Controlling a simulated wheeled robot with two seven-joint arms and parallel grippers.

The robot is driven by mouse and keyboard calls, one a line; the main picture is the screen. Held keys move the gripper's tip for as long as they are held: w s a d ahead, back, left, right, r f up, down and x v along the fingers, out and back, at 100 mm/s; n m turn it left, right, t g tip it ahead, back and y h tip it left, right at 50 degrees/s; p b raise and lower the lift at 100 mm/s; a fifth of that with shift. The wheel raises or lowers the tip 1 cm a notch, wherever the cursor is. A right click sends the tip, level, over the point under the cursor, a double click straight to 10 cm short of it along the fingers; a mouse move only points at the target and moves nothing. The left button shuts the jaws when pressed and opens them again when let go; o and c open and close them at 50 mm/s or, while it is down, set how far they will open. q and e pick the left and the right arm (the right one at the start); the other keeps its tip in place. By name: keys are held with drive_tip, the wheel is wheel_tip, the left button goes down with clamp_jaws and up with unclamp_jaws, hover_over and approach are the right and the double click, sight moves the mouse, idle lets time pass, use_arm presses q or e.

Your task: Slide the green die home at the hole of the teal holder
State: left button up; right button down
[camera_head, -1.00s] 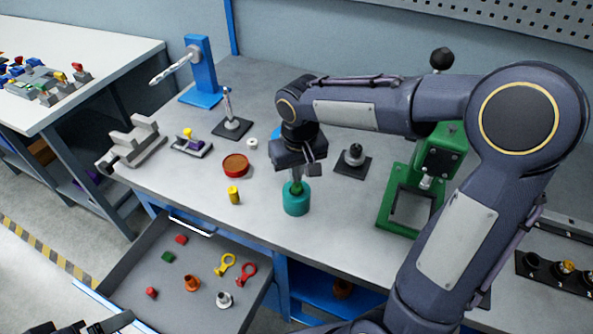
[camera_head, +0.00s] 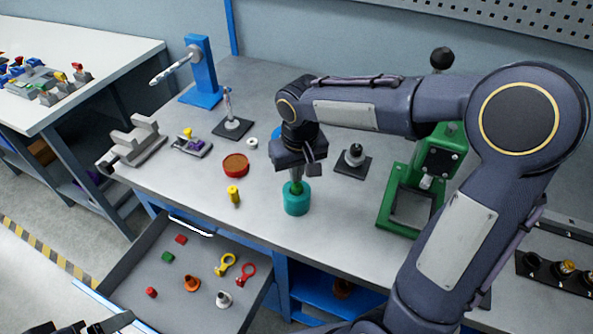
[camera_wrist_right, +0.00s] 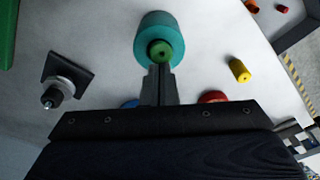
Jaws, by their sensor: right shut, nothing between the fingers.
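The teal holder (camera_head: 297,204) is an upright cylinder on the workbench, near its front edge. It also shows in the right wrist view (camera_wrist_right: 153,27). The green die (camera_head: 296,187) sits at the holder's top, in the mouth of its hole; in the wrist view it is a green disc with a dark centre (camera_wrist_right: 161,51). How deep it sits I cannot tell. My right gripper (camera_wrist_right: 160,70) is shut and empty, its fingertips right at the die, seemingly touching it. My left gripper (camera_head: 110,325) shows only partly at the bottom left edge; its jaws are not clear.
A yellow cylinder (camera_head: 234,195) and a red round dish (camera_head: 236,164) stand left of the holder. A black-based post (camera_head: 353,158) and a green press (camera_head: 405,205) stand to the right. An open drawer (camera_head: 200,262) with several small parts juts out in front.

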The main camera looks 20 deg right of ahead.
drive_tip(key=shift+s+f, duration=0.1)
wheel_tip(320, 180, up, 7)
drive_tip(key=p, duration=0.5)
drive_tip(key=shift+p, duration=0.3)
idle(0.6)
drive_tip(key=s+r+m+t+y, duration=0.1)
drive_tip(key=s+t+y, duration=0.2)
drive_tip(key=s, duration=1.6)
drive_tip(key=shift+s+r+t+y, duration=0.2)
drive_tip(key=shift+s+t+y, duration=0.15)
drive_tip(key=shift+t, duration=0.25)
drive_tip(key=shift+w, duration=0.1)
idle(0.3)
